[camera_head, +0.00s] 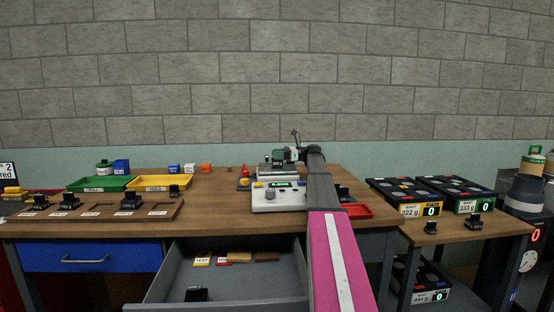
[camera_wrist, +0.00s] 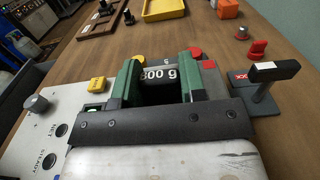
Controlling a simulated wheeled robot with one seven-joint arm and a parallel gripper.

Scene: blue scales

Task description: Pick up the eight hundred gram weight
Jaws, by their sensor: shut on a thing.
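A black weight (camera_wrist: 159,75) with white lettering sits between the green fingers of my gripper (camera_wrist: 158,66) in the wrist view. Its label seems to read 800 g, though the first digit is partly unclear. My gripper is shut on this weight. In the head view my gripper (camera_head: 281,154) is over the white scale (camera_head: 278,201) at the middle of the bench. The held weight is too small there to make out clearly. I cannot tell whether it touches the surface below.
A wooden tray (camera_head: 100,216) with several black weights lies at the left. Green (camera_head: 100,184) and yellow (camera_head: 161,183) trays stand behind it. A grey drawer (camera_head: 250,284) is pulled out in front. In the wrist view a black-handled stand (camera_wrist: 263,88) is close on the right.

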